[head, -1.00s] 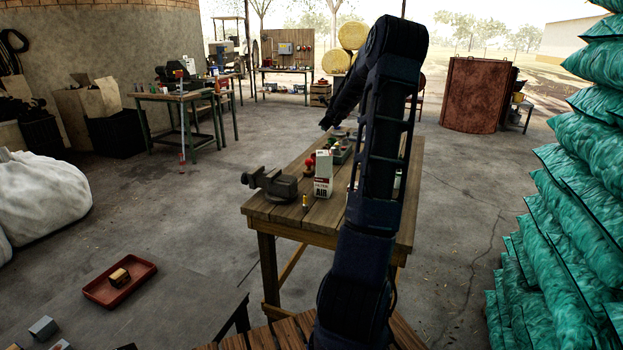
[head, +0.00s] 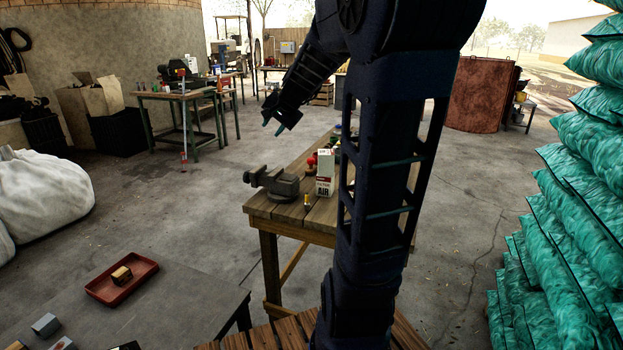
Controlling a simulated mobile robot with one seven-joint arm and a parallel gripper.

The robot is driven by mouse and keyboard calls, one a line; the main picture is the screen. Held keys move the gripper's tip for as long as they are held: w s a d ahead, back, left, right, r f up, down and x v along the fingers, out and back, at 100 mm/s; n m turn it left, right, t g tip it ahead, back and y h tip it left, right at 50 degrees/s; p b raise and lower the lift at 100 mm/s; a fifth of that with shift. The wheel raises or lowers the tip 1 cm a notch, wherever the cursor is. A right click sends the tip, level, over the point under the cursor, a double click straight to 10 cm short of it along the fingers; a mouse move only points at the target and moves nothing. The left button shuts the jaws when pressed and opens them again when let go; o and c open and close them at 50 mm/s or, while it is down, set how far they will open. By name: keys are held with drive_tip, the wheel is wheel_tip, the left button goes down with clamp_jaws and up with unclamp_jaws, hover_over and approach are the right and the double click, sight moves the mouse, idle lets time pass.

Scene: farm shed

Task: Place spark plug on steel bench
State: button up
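My gripper (head: 272,127) hangs in the air above and to the left of the vise on the wooden workbench (head: 262,212). A grey flat bench top (head: 190,306), which looks like the steel bench, lies at the lower left. My arm hides the right part of the workbench.
A vise (head: 276,184), a white and red air filter box (head: 326,176) and a red object (head: 311,162) crowd the workbench. A red tray (head: 107,292) holding a small yellowish block and a grey box (head: 45,325) sit on the grey top; its right part is bare.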

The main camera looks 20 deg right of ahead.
drive_tip(key=s+f+n+g+h, duration=0.1)
drive_tip(key=s+f+n, duration=0.2)
drive_tip(key=s, duration=1)
drive_tip(key=s+d+f+n+g+h, duration=0.1)
drive_tip(key=s+n, duration=0.4)
drive_tip(key=s, duration=0.8)
drive_tip(key=shift+s+f+n+g+h, duration=0.3)
drive_tip(key=shift+f+g, duration=0.5)
drive_tip(key=shift+f, duration=0.1)
drive_tip(key=shift+s+d+f, duration=0.2)
drive_tip(key=shift+s+d, duration=0.1)
drive_tip(key=shift+s, duration=0.1)
drive_tip(key=shift+r, duration=0.1)
